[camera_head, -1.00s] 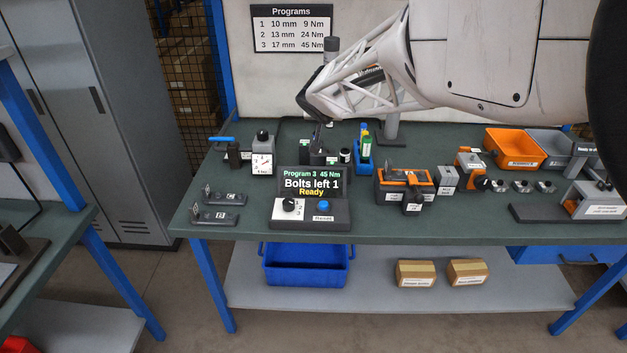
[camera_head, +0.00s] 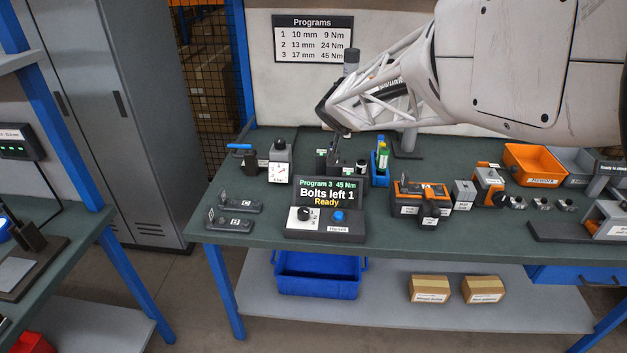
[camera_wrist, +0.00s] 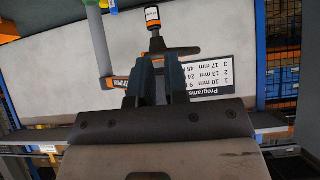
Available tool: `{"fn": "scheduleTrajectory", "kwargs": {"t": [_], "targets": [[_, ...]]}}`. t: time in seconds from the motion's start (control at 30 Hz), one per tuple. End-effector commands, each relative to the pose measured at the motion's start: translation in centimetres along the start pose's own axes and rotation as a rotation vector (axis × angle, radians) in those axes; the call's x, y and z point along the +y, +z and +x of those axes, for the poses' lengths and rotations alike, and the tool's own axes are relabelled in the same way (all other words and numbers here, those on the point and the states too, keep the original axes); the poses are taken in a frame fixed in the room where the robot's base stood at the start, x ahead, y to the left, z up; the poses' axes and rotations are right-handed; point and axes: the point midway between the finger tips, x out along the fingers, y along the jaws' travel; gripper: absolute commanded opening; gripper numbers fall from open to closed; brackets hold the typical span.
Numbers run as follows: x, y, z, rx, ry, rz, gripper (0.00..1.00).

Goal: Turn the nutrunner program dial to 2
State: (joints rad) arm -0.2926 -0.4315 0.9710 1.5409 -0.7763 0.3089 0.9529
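The program dial (camera_head: 304,214) is a black knob on the white plate at the left of the nutrunner control box, with small numbers beside it. The screen (camera_head: 325,191) above it reads Program 3, 45 Nm, Bolts left 1, Ready. A blue button (camera_head: 338,216) labelled Reset is right of the dial. My gripper (camera_head: 340,134) is above and behind the screen, apart from the dial. In the wrist view its two fingers (camera_wrist: 155,78) stand apart with a gap and nothing clearly held. The dial is not visible in the wrist view.
A gauge box (camera_head: 280,162) stands left of the screen. Several small holders, a blue cup (camera_head: 379,165) and an orange-and-black fixture (camera_head: 421,195) stand behind and right. Two dark plates (camera_head: 230,225) lie left. The programs sign (camera_head: 313,38) hangs behind. Bench front is clear.

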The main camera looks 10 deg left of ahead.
Motion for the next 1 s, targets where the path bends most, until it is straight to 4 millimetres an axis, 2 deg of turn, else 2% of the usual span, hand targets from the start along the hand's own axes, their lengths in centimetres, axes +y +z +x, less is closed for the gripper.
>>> {"fn": "scheduleTrajectory", "kwargs": {"t": [0.03, 0.17, 0.3, 0.33, 0.7, 1.0], "targets": [[0.0, 0.1, 0.1, -0.003, 0.001, 0.002, 0.21], [-0.2, 0.6, 0.5, -0.027, 0.011, 0.015, 0.41], [-0.6, 1.8, 1.3, -0.085, 0.031, 0.048, 0.63], [-0.8, 2.2, 1.6, -0.104, 0.038, 0.059, 0.66], [-3.9, 8.9, 4.5, -0.418, 0.12, 0.202, 0.66], [-7.6, 14.6, 5.4, -0.7, 0.158, 0.297, 0.66]]}}
